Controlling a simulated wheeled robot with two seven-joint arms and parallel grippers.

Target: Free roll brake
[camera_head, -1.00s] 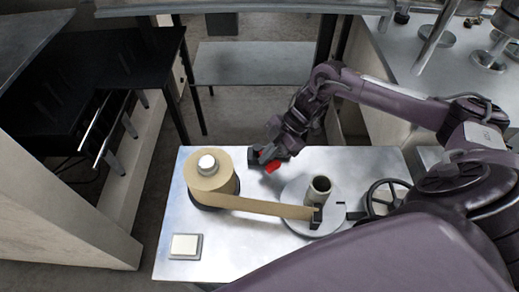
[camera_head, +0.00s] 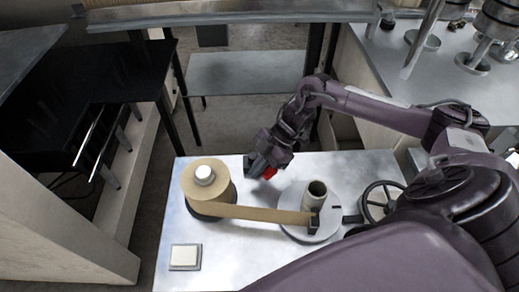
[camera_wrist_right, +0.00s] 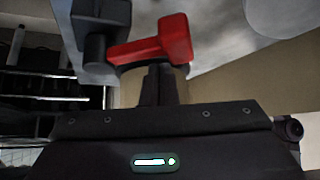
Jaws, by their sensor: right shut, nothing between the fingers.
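The brake's red lever (camera_head: 270,174) shows partly behind my right gripper at the back of the steel table. In the right wrist view the red lever (camera_wrist_right: 150,46) lies across the top, joined to a dark post (camera_wrist_right: 100,30). My right gripper (camera_head: 256,170) is shut and empty. Its fingertips (camera_wrist_right: 158,72) are just beside the lever in the wrist view; I cannot tell whether they touch it. The kraft roll (camera_head: 208,184) stands on its spindle at the table's left, its brown paper strip (camera_head: 262,214) running to the core (camera_head: 315,195) on a round plate. My left gripper is out of view.
A black handwheel (camera_head: 382,200) stands right of the round plate (camera_head: 296,233). A pale square button (camera_head: 185,256) sits at the table's front left. The table (camera_head: 235,262) is clear between the button and the strip. My right arm spans the right side.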

